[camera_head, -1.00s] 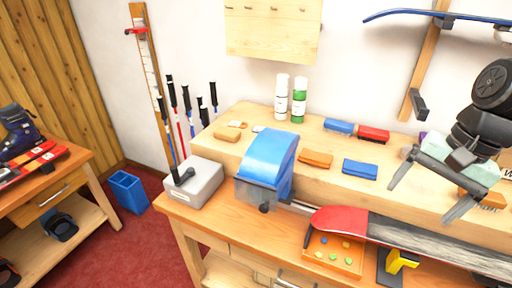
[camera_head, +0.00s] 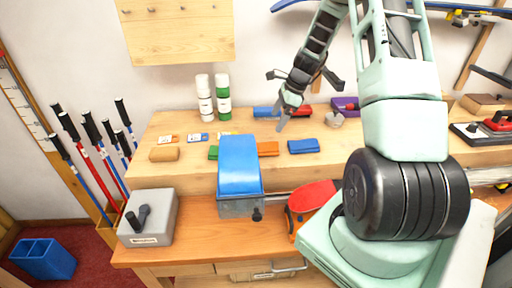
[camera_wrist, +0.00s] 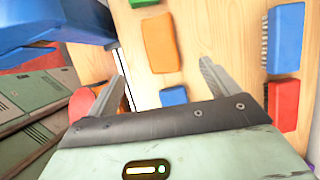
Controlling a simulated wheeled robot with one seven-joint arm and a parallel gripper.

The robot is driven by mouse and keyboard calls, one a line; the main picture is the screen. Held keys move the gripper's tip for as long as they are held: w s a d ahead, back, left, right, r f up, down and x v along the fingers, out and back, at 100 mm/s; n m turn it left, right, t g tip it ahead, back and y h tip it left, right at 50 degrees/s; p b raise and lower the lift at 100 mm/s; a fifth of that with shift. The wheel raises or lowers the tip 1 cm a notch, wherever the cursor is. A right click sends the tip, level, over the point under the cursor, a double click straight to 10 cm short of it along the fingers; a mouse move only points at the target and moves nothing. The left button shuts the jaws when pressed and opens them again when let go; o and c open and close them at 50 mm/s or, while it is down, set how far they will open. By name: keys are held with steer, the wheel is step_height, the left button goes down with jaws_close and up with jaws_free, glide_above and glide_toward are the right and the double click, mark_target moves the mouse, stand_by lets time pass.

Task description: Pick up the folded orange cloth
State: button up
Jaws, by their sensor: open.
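The folded orange cloth (camera_head: 268,149) lies flat on the raised wooden shelf of the bench, partly hidden behind the blue-topped device in the head view. In the wrist view the orange cloth (camera_wrist: 159,42) shows whole, ahead of the fingertips and between their lines. My gripper (camera_head: 281,124) is above the shelf, slightly right of and behind the cloth in the head view. In the wrist view my gripper (camera_wrist: 160,58) has its two fingers wide apart with nothing between them. It appears clear of the cloth.
A folded blue cloth (camera_head: 303,146) and a green cloth (camera_head: 213,152) flank the orange one. Blue and red brushes (camera_wrist: 285,38) lie behind. The blue-topped device (camera_head: 239,166) stands in front. Two bottles (camera_head: 222,97) and a tan block (camera_head: 165,154) are at left.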

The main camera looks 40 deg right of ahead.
steer(key=p, duration=0.2)
glide_above(264, 146)
steer(key=s+d, duration=0.1)
steer(key=d, duration=0.1)
steer(key=f, duration=0.7)
steer(key=shift+s+a, duration=0.2)
steer(key=shift+a, duration=0.05)
steer(key=shift+p+x, duration=1.65)
steer(key=shift+x, duration=0.95)
steer(key=shift+d, duration=0.1)
steer(key=c, duration=1.1)
